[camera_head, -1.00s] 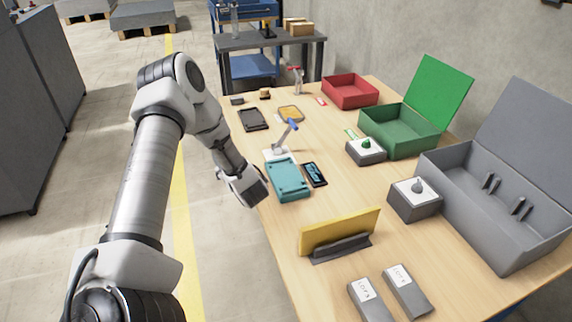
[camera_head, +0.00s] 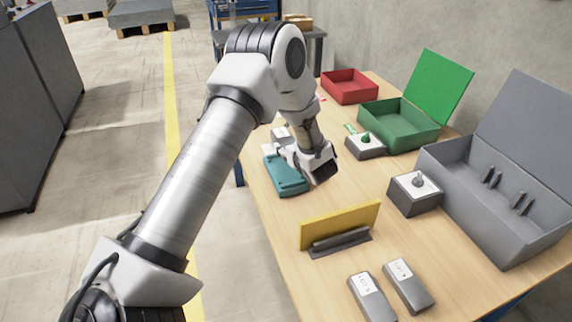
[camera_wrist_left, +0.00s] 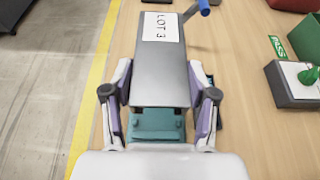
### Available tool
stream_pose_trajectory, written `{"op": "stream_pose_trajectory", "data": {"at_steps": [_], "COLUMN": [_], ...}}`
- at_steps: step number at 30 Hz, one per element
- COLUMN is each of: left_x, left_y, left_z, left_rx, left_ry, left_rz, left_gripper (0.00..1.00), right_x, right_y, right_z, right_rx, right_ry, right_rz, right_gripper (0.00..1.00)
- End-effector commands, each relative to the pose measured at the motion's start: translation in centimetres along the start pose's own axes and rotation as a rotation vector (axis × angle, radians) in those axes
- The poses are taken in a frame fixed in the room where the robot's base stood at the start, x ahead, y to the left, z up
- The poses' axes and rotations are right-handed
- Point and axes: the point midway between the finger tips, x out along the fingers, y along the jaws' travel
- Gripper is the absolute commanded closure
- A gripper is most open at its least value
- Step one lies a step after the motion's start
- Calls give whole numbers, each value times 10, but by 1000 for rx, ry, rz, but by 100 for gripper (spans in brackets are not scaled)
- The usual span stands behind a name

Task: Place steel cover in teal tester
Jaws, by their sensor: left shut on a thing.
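The steel cover (camera_wrist_left: 160,73) is a flat grey slab with a white "LOT 3" label. My left gripper (camera_wrist_left: 160,92) is shut on it, with one finger on each side. In the head view the left gripper (camera_head: 308,163) is over the right part of the teal tester (camera_head: 283,182). The tester also shows in the left wrist view (camera_wrist_left: 157,127), beneath the cover, which hides much of it. A blue-tipped lever (camera_wrist_left: 203,7) shows beyond the cover. I cannot tell whether the cover touches the tester. My right gripper is out of view.
A yellow panel in a dark stand (camera_head: 340,226) and two labelled grey blocks (camera_head: 409,288) are nearer on the table. A green-knobbed box (camera_head: 366,147), a grey switch box (camera_head: 415,195) and open green (camera_head: 400,128) and grey bins (camera_head: 500,225) stand to the right.

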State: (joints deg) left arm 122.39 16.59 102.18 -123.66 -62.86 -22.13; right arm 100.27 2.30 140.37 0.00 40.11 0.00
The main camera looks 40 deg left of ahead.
Motion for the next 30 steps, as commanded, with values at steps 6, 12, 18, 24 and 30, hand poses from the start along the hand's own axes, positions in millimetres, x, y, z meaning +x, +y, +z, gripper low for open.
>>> {"op": "stream_pose_trajectory", "data": {"at_steps": [6,12,18,24,30], "left_x": [19,30,35,36,36], "left_y": [1,1,1,1,2], "left_z": [-46,-74,-85,-88,-88], "left_rx": [3,3,0,0,0], "left_ry": [0,0,-1,0,1], "left_rz": [1,0,0,0,0], "left_gripper": [92,92,92,92,17], "right_x": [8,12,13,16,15], "right_y": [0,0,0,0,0], "right_z": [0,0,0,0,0], "right_rx": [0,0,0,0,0], "right_ry": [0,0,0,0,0], "right_rz": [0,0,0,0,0], "right_gripper": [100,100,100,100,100]}}
